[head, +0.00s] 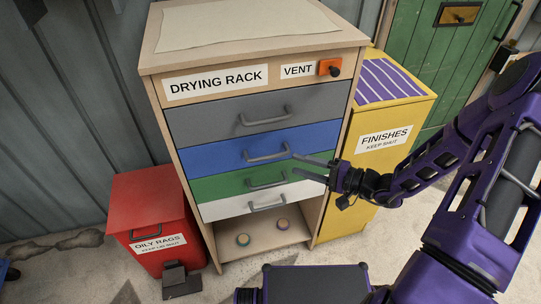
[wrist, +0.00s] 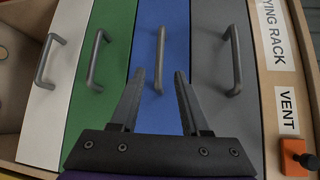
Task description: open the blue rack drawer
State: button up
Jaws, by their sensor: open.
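The blue drawer (head: 205,159) is the second from the top in the drying rack, and its front looks flush with its neighbours. Its grey bar handle (head: 266,154) runs across the middle of the front. My gripper (head: 294,163) is open in front of the rack, near the right end of that handle. In the wrist view the blue drawer (wrist: 178,40) fills the middle. The fingertips of my gripper (wrist: 159,75) appear on either side of the blue handle (wrist: 160,58). I cannot tell how deep they reach around it. Nothing is held.
The grey drawer (head: 200,118) is above, the green (head: 205,188) and white (head: 225,208) drawers below, each with a handle. A red oily-rags bin (head: 150,200) stands left, a yellow finishes cabinet (head: 345,215) right. An orange vent switch (head: 329,67) is at the rack's top right.

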aim_at(271, 157)
jog(key=x, duration=1)
jog(key=shift+c, duration=0.2)
jog(key=shift+d, duration=0.1)
grip_shut()
dwell(0.9)
